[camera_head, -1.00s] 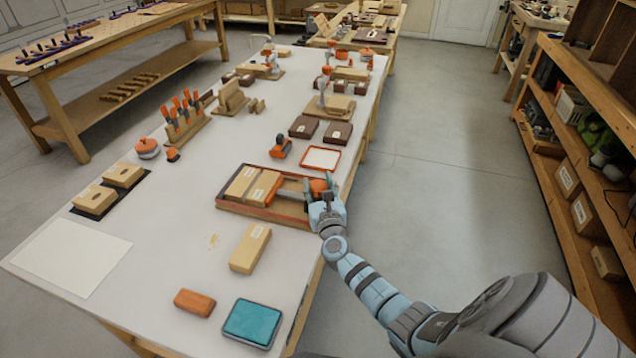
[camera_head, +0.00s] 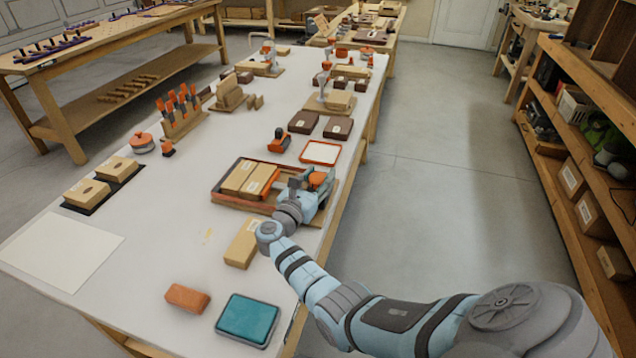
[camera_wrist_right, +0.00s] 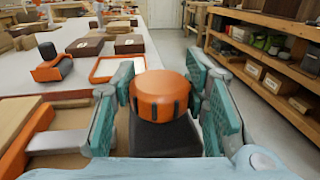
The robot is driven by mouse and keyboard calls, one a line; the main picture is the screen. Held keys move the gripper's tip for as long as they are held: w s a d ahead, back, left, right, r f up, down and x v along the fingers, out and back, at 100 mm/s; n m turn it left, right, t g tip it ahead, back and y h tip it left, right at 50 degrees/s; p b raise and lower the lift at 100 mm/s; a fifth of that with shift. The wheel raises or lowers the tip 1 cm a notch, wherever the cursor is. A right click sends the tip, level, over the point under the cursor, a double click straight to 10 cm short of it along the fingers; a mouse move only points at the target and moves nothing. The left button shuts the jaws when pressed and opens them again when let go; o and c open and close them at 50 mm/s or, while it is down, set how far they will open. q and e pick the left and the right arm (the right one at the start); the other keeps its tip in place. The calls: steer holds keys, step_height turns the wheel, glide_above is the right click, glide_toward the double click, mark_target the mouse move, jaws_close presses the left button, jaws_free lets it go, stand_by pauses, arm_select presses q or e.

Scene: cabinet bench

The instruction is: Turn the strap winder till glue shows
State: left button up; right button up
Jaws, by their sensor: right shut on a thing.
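The strap winder is an orange ribbed knob (camera_wrist_right: 160,97) on a dark mount, at the right end of an orange-edged wooden tray (camera_head: 216,198). My right gripper (camera_wrist_right: 160,105) is shut on the knob, with a teal finger on each side of it in the right wrist view. In the head view the right gripper (camera_head: 316,185) reaches the tray's right end and partly covers the knob. Two tan blocks (camera_head: 239,176) lie side by side in the tray, the right one beside an orange strip. I cannot make out any glue. My left gripper is not in view.
A tan block (camera_head: 240,245) lies in front of the tray, close under my right arm. A teal pad (camera_head: 247,319) and an orange-brown block (camera_head: 187,298) lie near the front edge. An orange-rimmed white tray (camera_head: 320,152) is behind. Shelves (camera_head: 560,150) stand across the aisle.

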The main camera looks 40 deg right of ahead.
mark_target(314, 183)
steer(key=shift+f, duration=0.1)
stand_by(0.3)
steer(key=o, duration=1.2)
steer(key=shift+c, duration=0.2)
steer(key=v, duration=0.7)
steer(key=shift+s+a, duration=0.25)
